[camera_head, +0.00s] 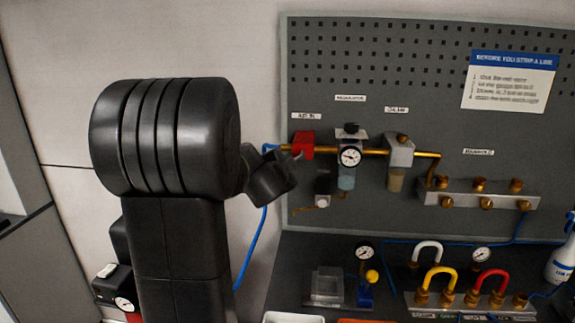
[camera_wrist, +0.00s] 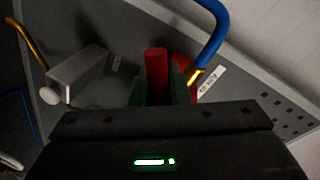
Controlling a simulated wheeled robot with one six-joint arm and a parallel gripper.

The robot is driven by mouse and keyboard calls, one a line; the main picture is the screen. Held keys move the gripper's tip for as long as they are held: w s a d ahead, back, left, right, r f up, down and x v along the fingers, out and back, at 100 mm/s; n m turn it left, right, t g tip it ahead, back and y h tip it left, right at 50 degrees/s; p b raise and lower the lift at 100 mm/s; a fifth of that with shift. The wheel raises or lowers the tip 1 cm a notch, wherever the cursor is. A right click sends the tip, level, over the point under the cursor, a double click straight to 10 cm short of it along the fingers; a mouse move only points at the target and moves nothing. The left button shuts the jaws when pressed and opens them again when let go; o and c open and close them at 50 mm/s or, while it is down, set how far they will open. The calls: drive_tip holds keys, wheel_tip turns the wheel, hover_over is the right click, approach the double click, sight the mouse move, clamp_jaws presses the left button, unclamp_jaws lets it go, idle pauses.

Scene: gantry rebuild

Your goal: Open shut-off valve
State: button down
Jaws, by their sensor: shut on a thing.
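The shut-off valve (camera_head: 304,139) is a red block with a red handle on the brass pipe, under a small label at the left of the grey pegboard. In the wrist view its red handle (camera_wrist: 156,62) stands up between the two green fingers of my gripper (camera_wrist: 157,91). My gripper is shut on this handle. In the head view my dark wrist (camera_head: 270,180) is just below and left of the valve, and the fingers are hard to make out. The handle's angle to the pipe is hard to judge.
A blue hose (camera_wrist: 213,32) runs close beside the valve. Right of it on the pipe are a regulator with a gauge (camera_head: 349,157), a grey lubricator (camera_head: 400,152) and a manifold (camera_head: 478,198). A bench below holds coloured hose loops (camera_head: 438,272) and a spray bottle (camera_head: 563,258).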

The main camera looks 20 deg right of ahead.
idle(0.3)
drive_tip(key=c, duration=1.4)
unclamp_jaws()
drive_tip(key=shift+c, duration=0.2)
drive_tip(key=shift+o, duration=0.3)
drive_tip(key=shift+r, duration=0.15)
